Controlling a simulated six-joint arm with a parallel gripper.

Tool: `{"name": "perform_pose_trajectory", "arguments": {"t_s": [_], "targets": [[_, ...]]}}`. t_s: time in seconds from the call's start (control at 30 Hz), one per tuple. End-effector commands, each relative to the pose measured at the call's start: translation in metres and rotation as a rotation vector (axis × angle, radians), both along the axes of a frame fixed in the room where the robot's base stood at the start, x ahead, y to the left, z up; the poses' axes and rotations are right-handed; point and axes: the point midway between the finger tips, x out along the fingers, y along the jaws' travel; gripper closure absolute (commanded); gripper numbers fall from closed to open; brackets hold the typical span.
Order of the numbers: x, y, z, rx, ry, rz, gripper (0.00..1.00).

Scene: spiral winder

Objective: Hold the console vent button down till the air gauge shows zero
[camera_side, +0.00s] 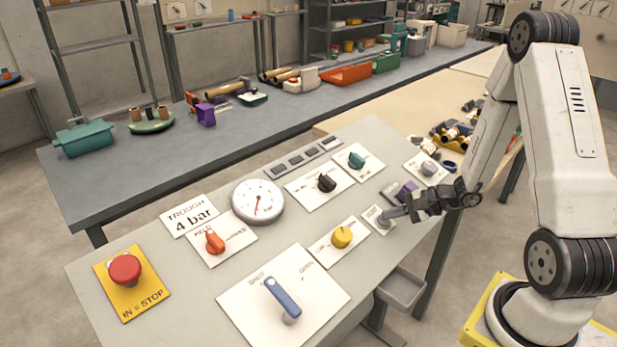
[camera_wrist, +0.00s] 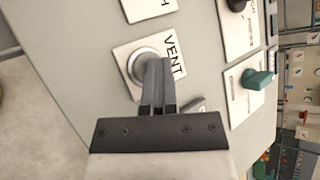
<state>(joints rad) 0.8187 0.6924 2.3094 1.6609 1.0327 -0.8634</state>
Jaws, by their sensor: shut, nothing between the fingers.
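The vent button (camera_wrist: 142,67) is a round grey button in a metal ring on a white plate (camera_wrist: 122,50) marked VENT. In the side view the plate (camera_side: 375,226) lies at the console's right edge. My gripper (camera_side: 388,212) is shut and empty, its fingertips at the button. In the wrist view my gripper (camera_wrist: 156,64) overlaps the button's right part; I cannot tell whether it touches or presses it. The air gauge (camera_side: 257,200) is a white round dial with a red needle pointing down and slightly left; its numbers are too small to read.
A yellow knob (camera_side: 341,237), black knob (camera_side: 326,183), teal knob (camera_side: 356,160) and orange knob (camera_side: 214,241) stand on the console. A blue lever (camera_side: 283,298) and red stop button (camera_side: 125,270) are nearer. A card (camera_side: 190,215) reads TROUGH 4 bar.

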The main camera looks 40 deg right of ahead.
Motion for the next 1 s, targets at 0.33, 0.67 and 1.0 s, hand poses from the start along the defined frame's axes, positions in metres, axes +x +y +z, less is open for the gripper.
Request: {"name": "perform_pose_trajectory", "arguments": {"t_s": [0.33,0.67,1.0], "targets": [[-0.001,0.000,0.003,-0.001,0.000,-0.001,1.00],[-0.005,0.000,0.015,-0.001,0.000,0.000,1.00],[-0.005,0.000,0.016,0.000,0.000,0.000,1.00]]}}
